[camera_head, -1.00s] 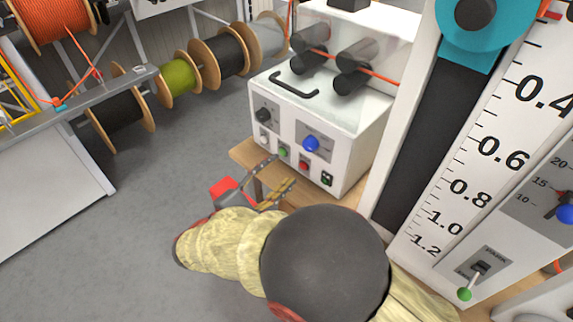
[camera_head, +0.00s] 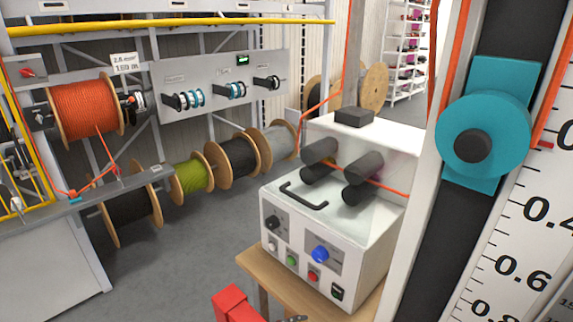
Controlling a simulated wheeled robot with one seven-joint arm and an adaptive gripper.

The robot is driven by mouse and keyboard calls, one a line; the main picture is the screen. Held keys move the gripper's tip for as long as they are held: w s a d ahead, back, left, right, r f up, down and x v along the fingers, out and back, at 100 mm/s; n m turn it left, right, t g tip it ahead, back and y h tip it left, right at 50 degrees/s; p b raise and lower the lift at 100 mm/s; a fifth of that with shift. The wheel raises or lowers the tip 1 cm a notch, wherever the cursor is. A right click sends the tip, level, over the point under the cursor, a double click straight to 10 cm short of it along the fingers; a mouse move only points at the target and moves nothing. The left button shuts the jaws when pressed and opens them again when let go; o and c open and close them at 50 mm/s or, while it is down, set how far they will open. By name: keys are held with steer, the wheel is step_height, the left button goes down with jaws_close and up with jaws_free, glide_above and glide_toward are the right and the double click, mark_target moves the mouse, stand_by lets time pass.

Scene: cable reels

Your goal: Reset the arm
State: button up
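In the head view only a small dark sliver of my gripper (camera_head: 293,319) shows at the bottom edge. The rest of it and my arm are out of frame, so its opening and anything in it are hidden. The sliver is in front of the wooden table, below the white machine (camera_head: 345,235) with grey rollers, a black handle and a blue knob. A red block-like object (camera_head: 235,305) is just left of the sliver, cut off by the bottom edge.
The wooden table (camera_head: 262,271) carries the machine. A tall scale (camera_head: 535,240) with a teal pulley (camera_head: 485,138) stands at right. Cable reels, including an orange one (camera_head: 85,112) and a green one (camera_head: 190,176), are at left. Grey floor (camera_head: 190,265) is clear between.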

steer(key=s+d+r+m+g+y, duration=0.4)
steer(key=s+d+m+g+y, duration=0.3)
steer(key=s, duration=0.4)
steer(key=d+r+m+t+y+p, duration=0.1)
steer(key=d+r+m+t, duration=0.1)
steer(key=d+r+m, duration=0.2)
steer(key=s+d+r+m+t+y+p, duration=0.1)
steer(key=d+r+m+t+y, duration=0.1)
steer(key=r, duration=0.8)
steer(key=d+m+t, duration=0.1)
steer(key=d+m, duration=0.1)
steer(key=m, duration=0.1)
steer(key=shift+s+d+m+y, duration=0.3)
steer(key=shift+d+m, duration=0.05)
steer(key=shift+m, duration=0.05)
